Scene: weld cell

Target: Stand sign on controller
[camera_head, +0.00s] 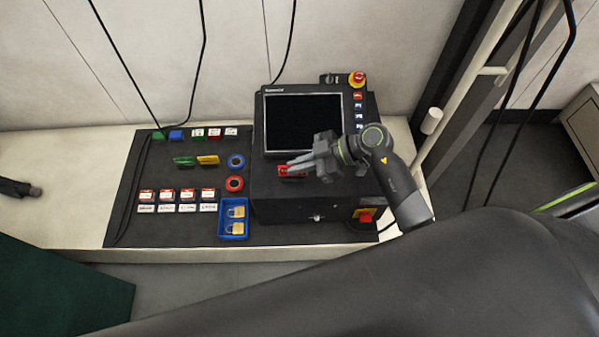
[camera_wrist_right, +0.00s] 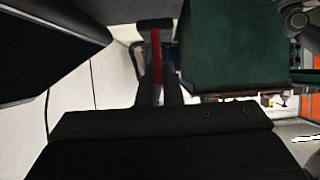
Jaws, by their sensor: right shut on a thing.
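The controller (camera_head: 259,192) is a dark box with a black screen (camera_head: 303,122), standing on the right part of a black mat. My right gripper (camera_head: 301,161) is over the ledge below the screen, shut on a small red sign (camera_head: 293,171). The sign shows at the fingertips, just at the ledge; I cannot tell whether it touches the controller. In the right wrist view the sign is a thin red strip (camera_wrist_right: 157,60) between the fingers, seen edge-on.
A red emergency button (camera_head: 357,78) tops the controller's right corner. Cables hang behind.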

